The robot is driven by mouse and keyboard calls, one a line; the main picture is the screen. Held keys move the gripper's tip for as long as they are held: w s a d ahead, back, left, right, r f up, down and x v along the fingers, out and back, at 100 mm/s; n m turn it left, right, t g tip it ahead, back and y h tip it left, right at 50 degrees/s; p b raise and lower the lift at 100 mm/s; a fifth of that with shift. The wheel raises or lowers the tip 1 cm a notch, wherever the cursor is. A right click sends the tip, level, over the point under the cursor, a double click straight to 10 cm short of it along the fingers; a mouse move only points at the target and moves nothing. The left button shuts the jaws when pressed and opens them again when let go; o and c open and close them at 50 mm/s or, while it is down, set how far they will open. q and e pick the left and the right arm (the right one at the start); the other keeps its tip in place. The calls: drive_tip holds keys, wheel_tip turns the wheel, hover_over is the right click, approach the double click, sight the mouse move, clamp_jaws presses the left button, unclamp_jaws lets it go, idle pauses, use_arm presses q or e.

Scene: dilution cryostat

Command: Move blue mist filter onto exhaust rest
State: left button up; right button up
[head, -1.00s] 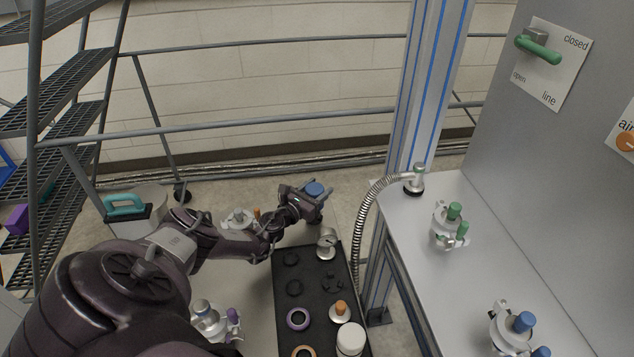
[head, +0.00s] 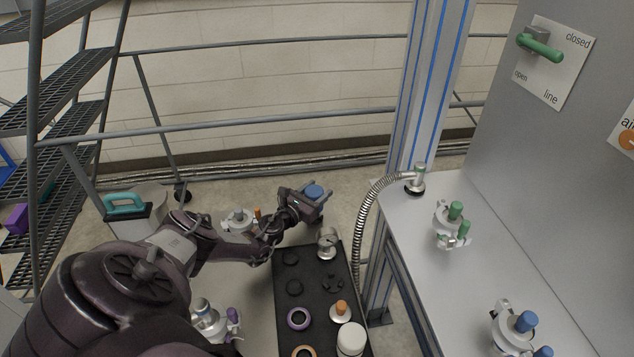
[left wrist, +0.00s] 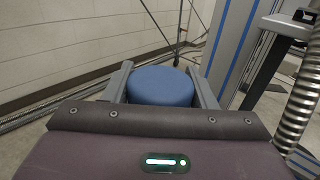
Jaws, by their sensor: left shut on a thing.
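The blue mist filter (head: 314,191), a short round blue cylinder, is held between the fingers of my left gripper (head: 315,198) beyond the far end of the black tray. In the left wrist view the filter (left wrist: 161,86) sits between the two grey fingers (left wrist: 161,88), its flat top showing and its lower part hidden by the gripper body. It is held up in the air, clear of the tray. I cannot tell which thing is the exhaust rest. My right gripper is not in view.
The black tray (head: 314,268) bears dark round seats, a purple ring (head: 298,318), an orange-topped part (head: 339,309) and a white cylinder (head: 351,340). A ribbed metal hose (head: 361,225) rises right of my gripper to the white bench (head: 440,270). A blue-striped post (head: 425,90) stands behind.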

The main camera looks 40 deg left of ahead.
use_arm(q)
drive_tip(key=shift+f+b, duration=0.55)
idle(0.4)
drive_tip(key=o, duration=1.2)
drive_tip(key=shift+s, duration=0.1)
drive_tip(key=shift+s, duration=0.3)
drive_tip(key=s+p, duration=0.1)
drive_tip(key=s, duration=0.5)
drive_tip(key=shift+s+d, duration=0.2)
drive_tip(key=shift+s+r, duration=0.15)
drive_tip(key=shift+s, duration=0.1)
wheel_tip(320, 180, up, 7)
drive_tip(key=p, duration=0.7)
